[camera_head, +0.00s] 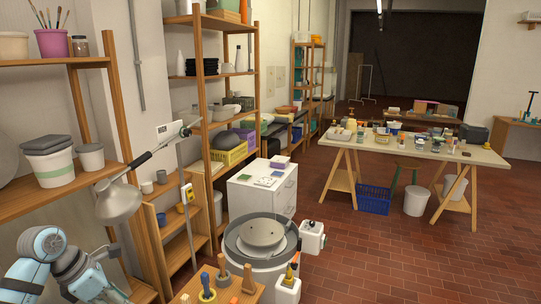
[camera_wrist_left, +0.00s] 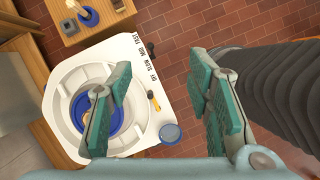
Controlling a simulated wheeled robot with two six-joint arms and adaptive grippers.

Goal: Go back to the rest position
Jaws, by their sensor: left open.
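My left gripper (camera_wrist_left: 160,75) shows in the left wrist view as two teal-padded fingers spread wide apart, with nothing between them. Behind the fingers is a white potter's wheel (camera_wrist_left: 70,140) with speed marks and a yellow-tipped lever. A blue round vessel (camera_wrist_left: 82,110) sits in its basin, partly hidden by the left finger. In the head view only light-blue links of my left arm show at the lower left; its gripper cannot be made out there. My right gripper is in neither view.
A grey lamp (camera_head: 118,200) hangs close to my left arm. A small wooden stand (camera_head: 235,292) with tools is at the bottom, before a second wheel (camera_head: 262,235). Wooden shelves line the left. A work table (camera_head: 450,150) stands back right; brick floor (camera_head: 370,250) is clear before it.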

